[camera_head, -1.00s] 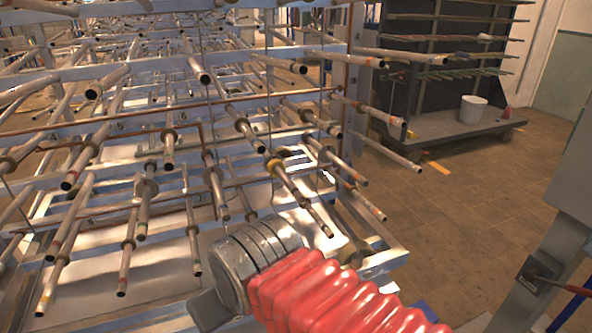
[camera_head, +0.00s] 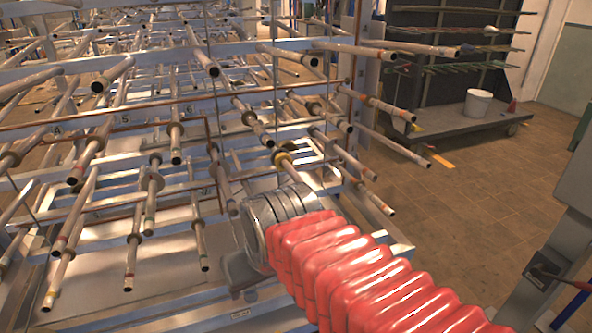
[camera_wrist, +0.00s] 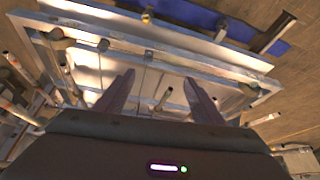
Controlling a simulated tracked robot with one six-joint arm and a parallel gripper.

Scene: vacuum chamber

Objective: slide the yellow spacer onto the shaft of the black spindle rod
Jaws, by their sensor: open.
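A yellow ring (camera_head: 282,158), which looks like the yellow spacer, sits around a rack rod just beyond my wrist in the head view. A small yellow piece (camera_wrist: 147,17) also shows at the top of the wrist view; I cannot tell if it is the same ring. My gripper (camera_wrist: 160,80) is open, its two dark fingers apart with nothing held. A short rod end (camera_wrist: 162,98) shows between the fingers, with no visible contact. The fingers are hidden in the head view. I cannot pick out the black spindle rod among the many similar rods.
A metal rack frame (camera_head: 185,103) with many protruding rods fills the left and middle. Rod ends surround my arm closely. A dark shelf cart (camera_head: 440,128) with a white bucket (camera_head: 478,105) stands at the back right. The tiled floor (camera_head: 470,200) at right is open.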

